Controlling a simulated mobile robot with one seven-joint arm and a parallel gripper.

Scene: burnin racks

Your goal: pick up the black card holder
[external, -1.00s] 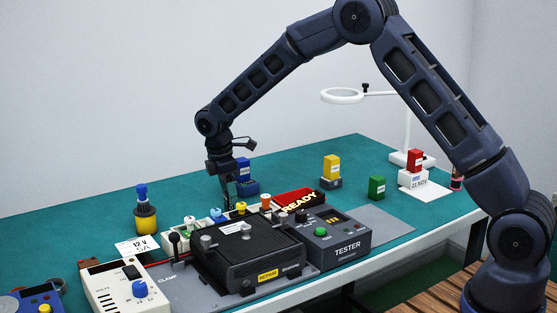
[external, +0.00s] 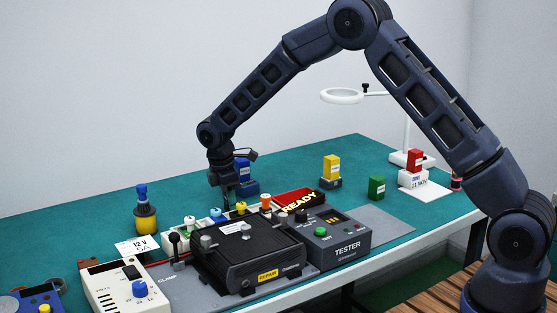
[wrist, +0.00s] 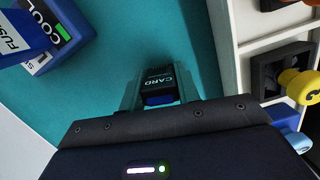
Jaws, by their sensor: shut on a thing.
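The black card holder (wrist: 157,82), labelled CARD and with a blue part at its near end, sits between the two fingers of my gripper (wrist: 157,88) in the wrist view. My gripper is shut on it. In the external view my gripper (external: 228,197) points down at the teal bench, just behind the white tray. The card holder cannot be made out there; the gripper and tray hide it. I cannot tell whether it still touches the bench.
The white tray (wrist: 240,45) with coloured knobs is close on the right. A black clamp unit (external: 245,255) and a tester (external: 335,240) stand in front. Bench behind is clear.

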